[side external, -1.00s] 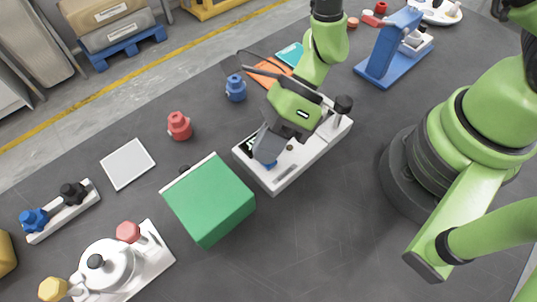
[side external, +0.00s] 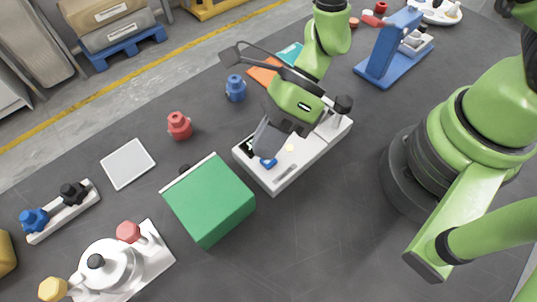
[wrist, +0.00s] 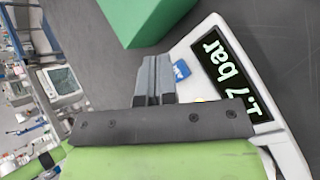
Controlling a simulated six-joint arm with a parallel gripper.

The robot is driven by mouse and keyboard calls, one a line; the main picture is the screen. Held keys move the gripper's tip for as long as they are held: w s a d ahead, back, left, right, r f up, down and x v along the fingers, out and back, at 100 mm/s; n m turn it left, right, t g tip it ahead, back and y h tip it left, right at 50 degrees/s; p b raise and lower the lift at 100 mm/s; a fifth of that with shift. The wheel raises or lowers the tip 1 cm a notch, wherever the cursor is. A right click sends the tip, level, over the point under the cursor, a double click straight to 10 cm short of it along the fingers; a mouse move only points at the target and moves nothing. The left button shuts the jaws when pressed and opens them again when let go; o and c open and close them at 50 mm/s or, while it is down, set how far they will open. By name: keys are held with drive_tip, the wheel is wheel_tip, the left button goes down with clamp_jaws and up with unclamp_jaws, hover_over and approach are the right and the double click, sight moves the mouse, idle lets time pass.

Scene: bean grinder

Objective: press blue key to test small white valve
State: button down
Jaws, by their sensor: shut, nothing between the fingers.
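The white test unit (side external: 285,172) stands on the dark table, with a black knob (side external: 343,104) at its far right end. Its display (wrist: 222,65) reads "1.7 bar" in the wrist view. The blue key (side external: 268,162) is on the unit's top near the display and also shows in the wrist view (wrist: 181,70). My gripper (side external: 262,153) is shut and empty, its fingertips just above and beside the blue key. The fingers also show in the wrist view (wrist: 155,65), a little left of the key. I cannot clearly make out a small white valve.
A green box (side external: 208,200) stands close to the left of the unit. A red part (side external: 179,126) and a blue part (side external: 235,88) stand behind. A white square plate (side external: 128,164) lies left. A blue stand (side external: 388,48) is at back right.

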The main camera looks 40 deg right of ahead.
drive_tip(key=shift+r, duration=2.55)
drive_tip(key=shift+r, duration=0.1)
drive_tip(key=s+d+r+n+t+h, duration=0.1)
drive_tip(key=d+r+n, duration=0.2)
drive_tip(key=r+n, duration=0.35)
drive_tip(key=s+d+r+n+t, duration=0.1)
drive_tip(key=d+r+n, duration=0.2)
drive_tip(key=r+n, duration=0.35)
drive_tip(key=s+d+r+n+t+h, duration=0.4)
drive_tip(key=d+r+n+t+h, duration=0.2)
drive_tip(key=d, duration=0.4)
drive_tip(key=r+n, duration=0.1)
drive_tip(key=n, duration=0.1)
drive_tip(key=shift+s+d+n, duration=0.2)
drive_tip(key=shift+d+n, duration=0.15)
drive_tip(key=shift+n, duration=0.05)
drive_tip(key=shift+r, duration=0.1)
idle(0.5)
